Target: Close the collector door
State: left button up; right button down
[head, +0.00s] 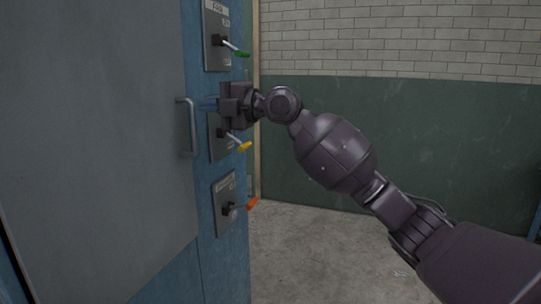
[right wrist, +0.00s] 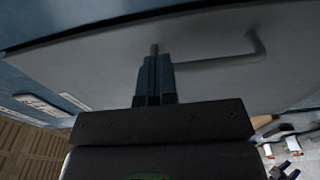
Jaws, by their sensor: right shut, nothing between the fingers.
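The collector door (head: 95,120) is a large flat grey panel filling the left of the head view, against a blue cabinet (head: 206,250). I cannot tell whether it sits fully flush. Its handle (head: 188,127) is a grey upright bar near the door's right edge; in the right wrist view the handle (right wrist: 222,61) runs behind my fingers. In the right wrist view the shut fingertips (right wrist: 157,62) overlap the handle; contact is unclear. My left gripper is out of view.
On the cabinet's side, right of the door, are levers with green (head: 242,54), yellow (head: 244,146) and orange (head: 252,203) tips. The yellow one is just below my right gripper. Concrete floor (head: 310,250) lies open before a green and brick wall (head: 430,125).

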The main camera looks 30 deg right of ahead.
jog(key=shift+w+d+r, duration=0.15)
jog(key=shift+w+r, duration=0.05)
jog(key=shift+r, duration=0.15)
jog(key=shift+r, duration=0.1)
